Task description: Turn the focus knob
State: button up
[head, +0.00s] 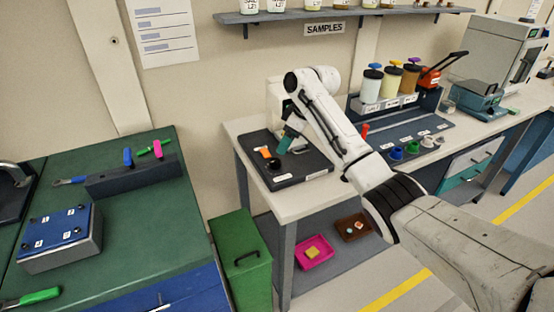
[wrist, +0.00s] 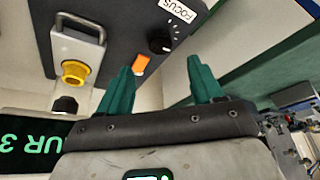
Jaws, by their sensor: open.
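The focus knob (wrist: 160,41) is a round black knob with a pale mark. It sits on a dark panel (wrist: 120,25) beside a white FOCUS label (wrist: 180,8) in the wrist view. In the head view the black knob (head: 273,163) is on the dark panel on the white bench. My gripper (wrist: 160,70) has two teal fingers, spread apart and empty. The knob appears beyond the fingertips, between their directions, with no contact seen. In the head view my gripper (head: 287,140) is over the panel's back part, and its fingertips are hard to make out.
An orange piece (wrist: 140,64) is beside the knob, near the left finger in the picture. A yellow knob (wrist: 75,73) and metal handle (wrist: 80,28) are further left. Colored pieces (head: 397,153) and jars (head: 371,85) stand right on the bench (head: 300,204).

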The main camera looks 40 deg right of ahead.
aim_at(276, 161)
jog(key=x, duration=0.9)
jog(key=c, duration=1.1)
